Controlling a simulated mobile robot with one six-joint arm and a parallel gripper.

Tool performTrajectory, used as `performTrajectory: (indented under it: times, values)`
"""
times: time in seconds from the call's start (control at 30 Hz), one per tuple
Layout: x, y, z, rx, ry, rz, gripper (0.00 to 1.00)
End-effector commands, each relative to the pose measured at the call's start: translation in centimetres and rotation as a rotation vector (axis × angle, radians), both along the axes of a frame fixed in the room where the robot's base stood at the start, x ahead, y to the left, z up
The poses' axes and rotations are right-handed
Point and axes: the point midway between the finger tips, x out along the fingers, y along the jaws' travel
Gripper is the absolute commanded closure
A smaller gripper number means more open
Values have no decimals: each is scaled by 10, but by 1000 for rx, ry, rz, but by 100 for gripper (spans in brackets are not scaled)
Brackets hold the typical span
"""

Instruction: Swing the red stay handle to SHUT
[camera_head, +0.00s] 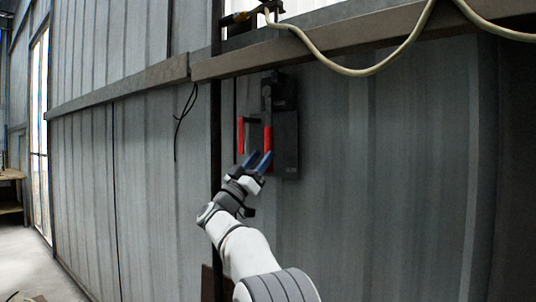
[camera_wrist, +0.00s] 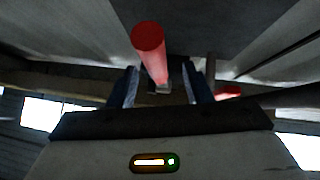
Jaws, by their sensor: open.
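Two red grips show on a dark wall fitting (camera_head: 288,140). The longer red bar (camera_head: 268,137) hangs upright along the front of the fitting. A shorter red grip (camera_head: 241,134) stands left of it on a dark arm. My gripper (camera_head: 258,160) is open just below the longer bar. In the wrist view, a red round-ended handle (camera_wrist: 149,42) lies in line with the gap between my open fingers (camera_wrist: 162,87). I cannot tell if they touch it. A second red piece (camera_wrist: 229,92) shows right of the fingers. No SHUT marking is readable.
A corrugated grey metal wall (camera_head: 400,170) stands behind the fitting. A horizontal beam (camera_head: 340,50) runs above it, with a pale hose (camera_head: 365,72) drooping over the beam. A thin dark cable (camera_head: 180,120) hangs at the left. Open floor (camera_head: 35,275) lies at the lower left.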

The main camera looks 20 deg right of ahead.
Motion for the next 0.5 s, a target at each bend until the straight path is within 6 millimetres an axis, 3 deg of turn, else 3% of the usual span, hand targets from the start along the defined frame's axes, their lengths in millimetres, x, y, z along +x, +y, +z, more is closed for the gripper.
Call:
performTrajectory:
  times: [0.2, 0.5]
  values:
    - [-8, 21, -23, 0, 1, 4, 55]
    - [-10, 26, -27, 0, -2, 1, 55]
